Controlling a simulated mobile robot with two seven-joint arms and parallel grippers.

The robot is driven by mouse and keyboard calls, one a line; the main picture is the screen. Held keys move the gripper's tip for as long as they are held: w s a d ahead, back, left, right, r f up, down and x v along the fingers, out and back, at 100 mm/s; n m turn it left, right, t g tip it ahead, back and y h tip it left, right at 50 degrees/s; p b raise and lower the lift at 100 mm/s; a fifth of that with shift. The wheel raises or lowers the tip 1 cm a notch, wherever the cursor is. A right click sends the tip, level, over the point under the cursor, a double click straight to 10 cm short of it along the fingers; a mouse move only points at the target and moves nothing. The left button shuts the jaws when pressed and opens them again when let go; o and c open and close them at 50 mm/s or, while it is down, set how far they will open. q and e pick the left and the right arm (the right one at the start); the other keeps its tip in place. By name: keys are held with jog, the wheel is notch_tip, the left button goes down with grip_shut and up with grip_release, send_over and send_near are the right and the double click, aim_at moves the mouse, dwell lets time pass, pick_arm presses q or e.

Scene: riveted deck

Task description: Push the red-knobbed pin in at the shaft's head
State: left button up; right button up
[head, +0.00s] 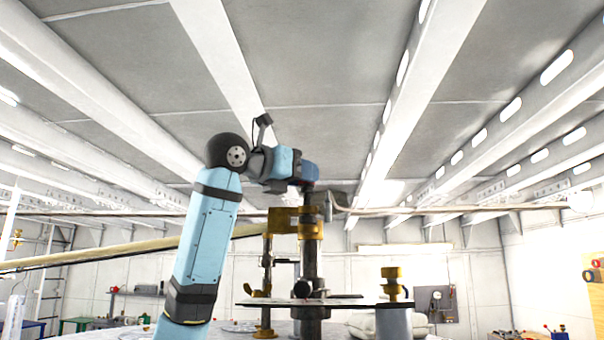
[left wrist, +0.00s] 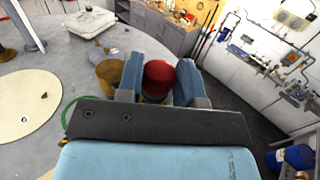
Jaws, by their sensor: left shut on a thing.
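The red knob (left wrist: 159,76) of the pin sits between the two blue fingers of my left gripper (left wrist: 160,70) in the left wrist view, and the gripper is shut on it. The pin's stem is hidden. A brass part (left wrist: 110,72) shows just left of the fingers. In the head view my left arm reaches over to the top of the dark upright shaft (head: 310,262), which has a brass collar (head: 311,226) near its head. The red knob cannot be made out there. My right gripper is not in view.
A thin round plate (head: 345,302) surrounds the shaft lower down. A brass-topped post (head: 392,284) stands to the right, and a thinner brass-footed post (head: 266,285) to the left. A long pale pole (head: 130,252) slants across the left. White sacks (head: 430,325) lie behind.

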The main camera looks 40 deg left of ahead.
aim_at(303, 189)
pick_arm(q)
jog(key=shift+f+b, duration=0.4)
jog(key=shift+f, duration=0.7)
jog(key=shift+w+d+f, duration=0.1)
jog(key=shift+w+f, duration=0.05)
jog(key=shift+f, duration=0.2)
jog(key=o, duration=1)
jog(key=shift+f, duration=0.15)
jog(key=shift+c, duration=0.2)
